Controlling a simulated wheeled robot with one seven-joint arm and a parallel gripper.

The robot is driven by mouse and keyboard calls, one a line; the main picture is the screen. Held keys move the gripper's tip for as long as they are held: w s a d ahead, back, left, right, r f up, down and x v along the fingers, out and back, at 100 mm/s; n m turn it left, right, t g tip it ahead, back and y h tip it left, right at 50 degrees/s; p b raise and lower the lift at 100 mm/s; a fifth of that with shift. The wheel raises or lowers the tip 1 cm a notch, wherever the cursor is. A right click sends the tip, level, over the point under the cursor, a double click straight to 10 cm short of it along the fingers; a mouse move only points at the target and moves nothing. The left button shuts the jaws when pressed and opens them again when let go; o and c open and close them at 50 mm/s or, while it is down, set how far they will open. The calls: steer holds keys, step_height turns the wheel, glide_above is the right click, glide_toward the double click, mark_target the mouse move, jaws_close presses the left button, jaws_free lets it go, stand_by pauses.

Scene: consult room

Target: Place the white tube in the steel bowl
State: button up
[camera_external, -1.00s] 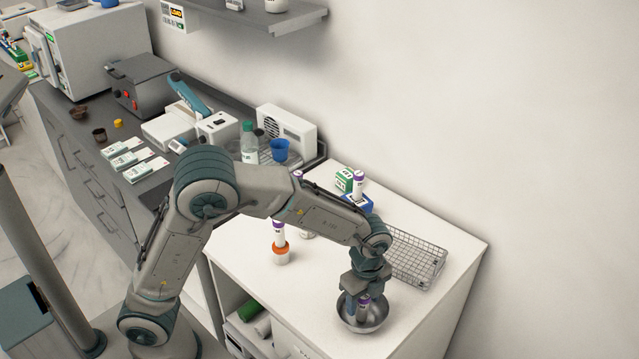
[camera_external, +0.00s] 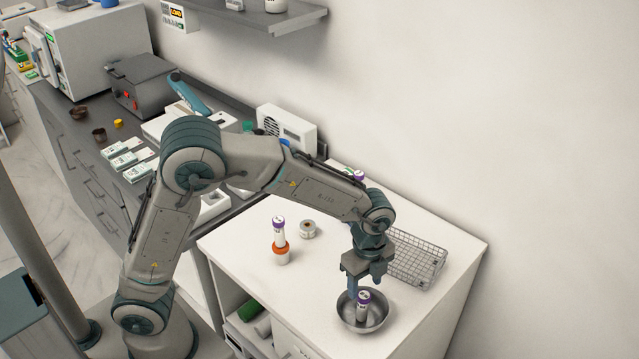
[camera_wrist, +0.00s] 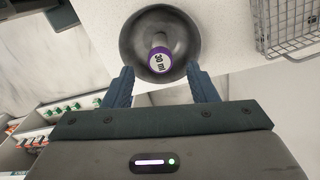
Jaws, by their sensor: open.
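The white tube (camera_external: 362,308) with a purple cap stands in the steel bowl (camera_external: 378,322), leaning slightly. In the wrist view its purple cap (camera_wrist: 160,60) shows inside the bowl (camera_wrist: 190,38). My gripper (camera_external: 366,287) is above the bowl, toward its back side in the external view. In the wrist view my gripper (camera_wrist: 163,88) has its two blue fingers spread wide, with nothing between them; the tube lies beyond the fingertips.
A wire basket (camera_external: 418,258) stands right of my gripper at the back of the white counter (camera_external: 310,290). A small round tin (camera_external: 308,228) sits near the holder. My arm partly hides things at the back. The counter's front is clear left of the bowl.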

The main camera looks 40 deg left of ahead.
steer(key=s+a+r+n+t+h, duration=0.1)
steer(key=s+a+r+n, duration=0.1)
steer(key=a+r+n, duration=0.45)
steer(key=s+a+r+n, duration=0.2)
steer(key=a+n, duration=0.1)
steer(key=a, duration=0.6)
steer(key=s+a+r+n+t+y, duration=0.1)
steer(key=s+a+r+n+t, duration=0.1)
steer(key=s+a+n, duration=0.8)
steer(key=shift+s+a+n+t, duration=0.2)
steer(key=shift+s+n+t, duration=0.25)
steer(key=shift+s, duration=0.35)
